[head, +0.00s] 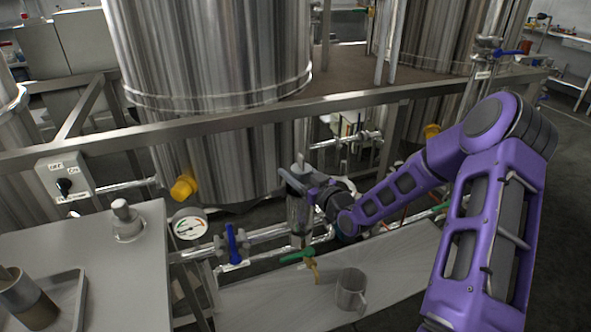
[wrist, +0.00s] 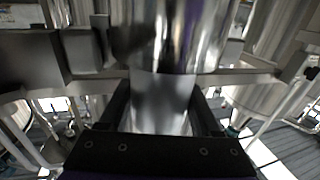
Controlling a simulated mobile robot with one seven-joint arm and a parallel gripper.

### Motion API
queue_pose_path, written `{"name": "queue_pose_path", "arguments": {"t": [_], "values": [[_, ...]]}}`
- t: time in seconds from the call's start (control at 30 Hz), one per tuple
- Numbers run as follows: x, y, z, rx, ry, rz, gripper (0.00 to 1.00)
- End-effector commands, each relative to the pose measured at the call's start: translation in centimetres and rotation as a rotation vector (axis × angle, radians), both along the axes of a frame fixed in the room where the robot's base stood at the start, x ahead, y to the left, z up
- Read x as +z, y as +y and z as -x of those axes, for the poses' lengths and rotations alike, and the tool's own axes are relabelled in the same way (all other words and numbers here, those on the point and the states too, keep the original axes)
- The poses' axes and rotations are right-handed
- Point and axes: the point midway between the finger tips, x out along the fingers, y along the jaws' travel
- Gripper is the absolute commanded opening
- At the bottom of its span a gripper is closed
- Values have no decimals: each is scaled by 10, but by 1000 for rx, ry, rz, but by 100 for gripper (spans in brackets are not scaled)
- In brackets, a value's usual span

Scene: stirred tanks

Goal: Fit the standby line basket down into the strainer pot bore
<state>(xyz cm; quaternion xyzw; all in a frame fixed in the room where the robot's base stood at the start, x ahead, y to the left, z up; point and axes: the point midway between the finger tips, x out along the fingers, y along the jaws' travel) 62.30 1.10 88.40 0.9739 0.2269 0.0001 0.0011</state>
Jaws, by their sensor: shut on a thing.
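My gripper (head: 299,181) is shut on the standby line basket (wrist: 160,102), a metal cylinder. In the wrist view it fills the space between the fingers, with a shiny upper part and a duller grey lower part. In the head view, the gripper stands at the pipe line, directly over an upright metal cylinder (head: 300,216) that looks like the strainer pot. The bore is hidden, and I cannot tell how far the basket is inside it.
A knobbed lid (head: 126,220) sits on the table. A blue valve handle (head: 233,243), a green-handled tap (head: 298,256) and a metal jug (head: 350,290) are near the pipe. A frame rail (head: 230,122) crosses behind.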

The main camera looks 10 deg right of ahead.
Motion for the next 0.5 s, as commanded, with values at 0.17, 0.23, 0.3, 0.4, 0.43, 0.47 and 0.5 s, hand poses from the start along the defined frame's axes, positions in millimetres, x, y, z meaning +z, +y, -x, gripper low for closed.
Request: {"name": "queue_pose_path", "arguments": {"t": [0.17, 0.23, 0.3, 0.4, 0.43, 0.47, 0.5], "values": [[-4, 0, 0, 0, -1, 0, 0], [-6, 0, 0, 0, -1, 0, 0], [-8, 0, 0, 0, 0, 1, 0], [-10, 0, 0, 0, 0, 1, 0], [-11, 0, 0, 0, 0, 1, 0], [-12, 0, 0, 0, 0, 1, 0], [-13, 0, 0, 0, 0, 1, 0]]}}
